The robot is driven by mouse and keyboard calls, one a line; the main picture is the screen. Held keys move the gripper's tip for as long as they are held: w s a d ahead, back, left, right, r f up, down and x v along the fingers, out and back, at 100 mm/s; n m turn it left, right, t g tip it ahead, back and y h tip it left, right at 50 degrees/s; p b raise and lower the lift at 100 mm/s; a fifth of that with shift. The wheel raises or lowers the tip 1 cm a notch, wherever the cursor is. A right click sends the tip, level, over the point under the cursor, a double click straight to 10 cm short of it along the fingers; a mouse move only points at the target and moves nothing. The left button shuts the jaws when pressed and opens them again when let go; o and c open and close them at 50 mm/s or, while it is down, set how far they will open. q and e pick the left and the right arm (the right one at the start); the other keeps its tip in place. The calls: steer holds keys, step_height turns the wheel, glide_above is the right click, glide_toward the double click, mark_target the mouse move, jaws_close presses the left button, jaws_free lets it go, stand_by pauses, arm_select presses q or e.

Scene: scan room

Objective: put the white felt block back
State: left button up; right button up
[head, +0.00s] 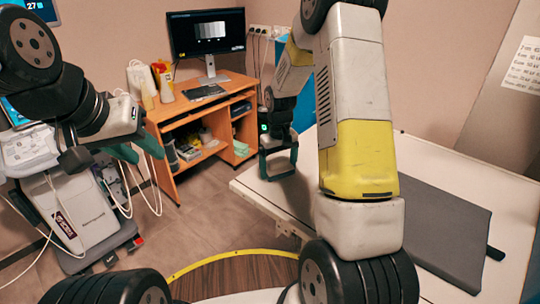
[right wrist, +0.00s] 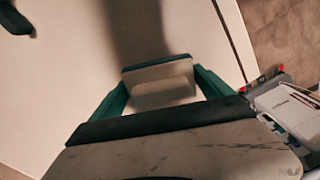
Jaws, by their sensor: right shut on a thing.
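My right gripper (head: 278,172) is over the near left end of the white table (head: 258,189), pointing down. In the right wrist view its two green fingers (right wrist: 160,88) are shut on the white felt block (right wrist: 160,90), a pale piece with a dark strip along its far edge. In the head view the block is not clearly seen between the fingers. I cannot tell whether it touches the table. My left gripper (head: 138,148) is at the left, in front of the white machine, with its green fingers apart and nothing seen between them.
A dark grey pad (head: 445,235) lies on the white table at the right. A wooden desk (head: 172,118) with a monitor (head: 207,33), bottles and shelves stands at the back. A white wheeled machine (head: 75,210) with hanging cables is at the left. The floor between is clear.

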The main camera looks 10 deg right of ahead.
mark_target(279, 160)
steer(key=shift+f, duration=0.1)
steer(key=o, duration=1.2)
step_height(279, 160, up, 12)
steer(key=shift+f, duration=0.1)
steer(key=s+r+t, duration=0.2)
steer(key=s+r, duration=0.3)
steer(key=s, duration=0.3)
steer(key=s+a+r+m+t+y, duration=0.1)
steer(key=s+r+t, duration=0.1)
steer(key=s+r, duration=0.3)
steer(key=s+a+r+m+t+y, duration=0.1)
steer(key=s+r, duration=0.4)
steer(key=s, duration=0.6)
steer(key=shift+s+a+r+t, duration=0.1)
steer(key=shift+r+t, duration=0.1)
steer(key=shift+t, duration=0.4)
